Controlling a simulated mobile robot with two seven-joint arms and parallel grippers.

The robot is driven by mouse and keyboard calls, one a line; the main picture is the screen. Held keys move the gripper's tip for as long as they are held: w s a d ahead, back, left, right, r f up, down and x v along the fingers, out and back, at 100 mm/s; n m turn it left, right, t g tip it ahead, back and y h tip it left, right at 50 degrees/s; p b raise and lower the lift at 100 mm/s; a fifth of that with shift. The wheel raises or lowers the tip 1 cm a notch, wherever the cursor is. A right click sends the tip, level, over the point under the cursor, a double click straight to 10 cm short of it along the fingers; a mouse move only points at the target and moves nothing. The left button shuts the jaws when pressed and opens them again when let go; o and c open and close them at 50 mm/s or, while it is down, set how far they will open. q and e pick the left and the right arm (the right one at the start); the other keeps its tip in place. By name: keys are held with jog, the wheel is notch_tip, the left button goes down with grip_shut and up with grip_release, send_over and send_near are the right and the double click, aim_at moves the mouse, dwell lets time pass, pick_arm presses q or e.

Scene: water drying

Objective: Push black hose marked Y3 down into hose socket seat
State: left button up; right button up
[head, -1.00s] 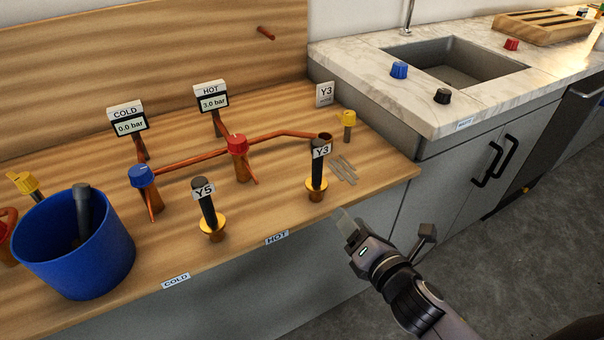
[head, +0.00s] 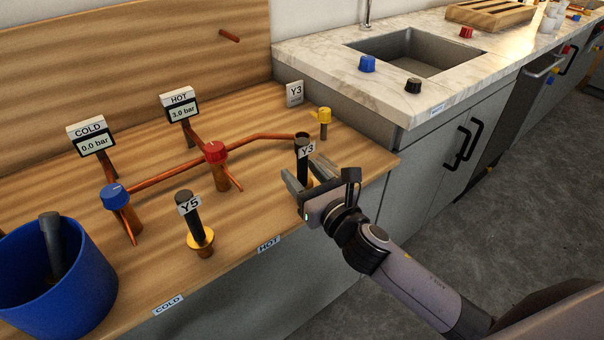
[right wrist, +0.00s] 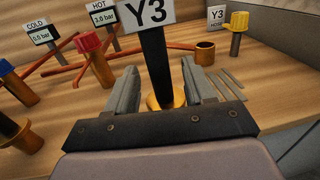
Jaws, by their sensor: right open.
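The black hose marked Y3 (head: 303,170) stands upright in its brass socket seat, whose ring is partly hidden behind my gripper in the head view. In the right wrist view the hose (right wrist: 156,66) rises from the brass seat (right wrist: 164,103), with the Y3 label (right wrist: 147,12) near its top. My right gripper (head: 305,178) is open at the hose, with one finger on each side. In the right wrist view the open fingers (right wrist: 160,85) show gaps to the hose on both sides. My left gripper is not in view.
A second black hose marked Y5 (head: 190,218) stands in a brass seat to the left. Copper pipe (head: 255,140) with a red valve (head: 215,152) and a blue valve (head: 115,196) runs behind. A yellow valve (head: 324,116) stands behind right. A blue bucket (head: 75,290) is at far left.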

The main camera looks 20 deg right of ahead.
jog(key=shift+x, duration=1.4)
jog(key=c, duration=1)
